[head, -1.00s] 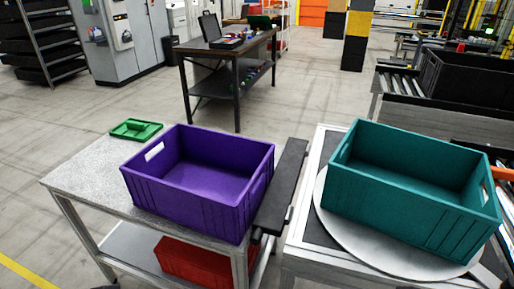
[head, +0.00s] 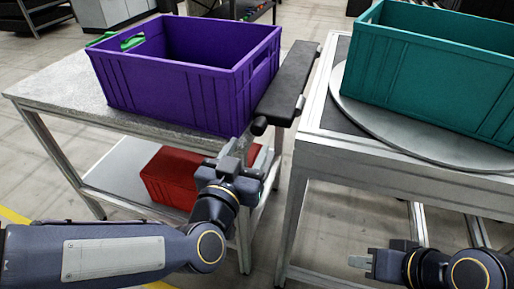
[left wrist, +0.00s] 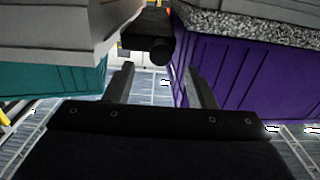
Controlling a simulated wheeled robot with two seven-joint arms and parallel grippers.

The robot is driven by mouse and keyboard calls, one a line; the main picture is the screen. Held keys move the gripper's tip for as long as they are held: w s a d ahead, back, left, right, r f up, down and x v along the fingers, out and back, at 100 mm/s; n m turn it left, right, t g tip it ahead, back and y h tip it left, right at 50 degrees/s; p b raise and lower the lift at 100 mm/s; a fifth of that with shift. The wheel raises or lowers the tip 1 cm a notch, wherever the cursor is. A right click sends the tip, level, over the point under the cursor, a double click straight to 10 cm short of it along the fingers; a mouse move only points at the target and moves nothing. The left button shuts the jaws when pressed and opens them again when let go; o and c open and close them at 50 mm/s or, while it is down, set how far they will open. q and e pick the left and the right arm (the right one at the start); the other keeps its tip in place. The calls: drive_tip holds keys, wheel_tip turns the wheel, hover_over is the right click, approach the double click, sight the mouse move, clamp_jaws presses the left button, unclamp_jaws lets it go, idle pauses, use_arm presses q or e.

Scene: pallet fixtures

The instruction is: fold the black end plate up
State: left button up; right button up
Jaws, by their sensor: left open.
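The black end plate (head: 288,85) lies roughly flat between the two tables, along the right edge of the left table. A dark round end shows at its near corner. In the left wrist view the plate (left wrist: 147,22) shows beyond the fingers, at the top middle. My left gripper (head: 238,152) is open and empty, in front of and below the plate's near end. Its two fingers (left wrist: 160,85) stand apart in the left wrist view, with a gap between them and the plate. My right gripper (head: 362,262) is low at the right, away from the plate; its jaws are unclear.
A purple crate (head: 170,85) stands on the left table (head: 55,85), close beside the plate. A teal crate (head: 430,75) stands on a round turntable (head: 375,118) at right. A red crate (head: 170,178) sits on the lower shelf. Floor shows between the tables.

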sight(256, 132)
use_arm(q)
drive_tip(key=b+x, duration=0.1)
drive_tip(key=x, duration=0.7)
drive_tip(key=shift+a+r, duration=0.1)
drive_tip(key=shift+r, duration=0.05)
drive_tip(key=shift+s, duration=0.1)
clamp_jaws()
